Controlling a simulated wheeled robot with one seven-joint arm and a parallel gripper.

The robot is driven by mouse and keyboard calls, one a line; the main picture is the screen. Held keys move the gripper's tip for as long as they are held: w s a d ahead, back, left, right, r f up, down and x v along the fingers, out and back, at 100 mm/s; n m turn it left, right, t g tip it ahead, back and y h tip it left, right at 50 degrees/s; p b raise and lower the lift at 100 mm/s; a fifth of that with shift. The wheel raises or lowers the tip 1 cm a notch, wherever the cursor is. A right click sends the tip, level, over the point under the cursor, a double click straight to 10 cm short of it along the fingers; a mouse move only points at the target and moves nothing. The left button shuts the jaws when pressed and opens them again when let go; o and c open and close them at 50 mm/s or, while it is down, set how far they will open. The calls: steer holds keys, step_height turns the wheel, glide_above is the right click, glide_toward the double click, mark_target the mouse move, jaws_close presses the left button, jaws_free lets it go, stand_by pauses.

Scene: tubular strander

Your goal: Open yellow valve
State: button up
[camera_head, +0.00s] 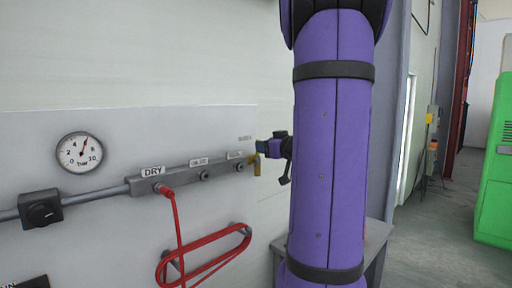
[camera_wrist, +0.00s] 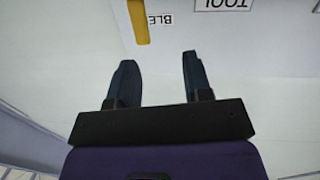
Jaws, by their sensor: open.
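The yellow valve (camera_head: 256,168) sits at the right end of the grey manifold (camera_head: 184,177) on the wall panel, and only a small part of it shows in the head view. In the wrist view its yellow handle (camera_wrist: 139,22) shows as a bar at the top edge, cut off by the frame. My gripper (camera_head: 262,148) is right at the valve in the head view, partly hidden by my purple arm. In the wrist view my gripper (camera_wrist: 160,60) has its two dark fingers apart with nothing between them. The handle lies beyond the fingertips, nearer the left finger, apparently not touching.
A pressure gauge (camera_head: 80,152) and a black knob (camera_head: 42,212) are on the panel to the left. A red hose (camera_head: 177,230) runs from the DRY port past a red coiled loop (camera_head: 205,255). A green cabinet (camera_head: 493,180) stands far right, with open floor before it.

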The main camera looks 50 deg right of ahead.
mark_target(258, 155)
steer(key=s+d+f+t+y, duration=0.1)
steer(key=s+d+f+y, duration=0.1)
steer(key=s+d, duration=0.15)
steer(key=w, duration=1)
steer(key=shift+w+d+r, duration=0.15)
steer(key=shift+d+r, duration=0.05)
steer(key=shift+d, duration=0.2)
jaws_close()
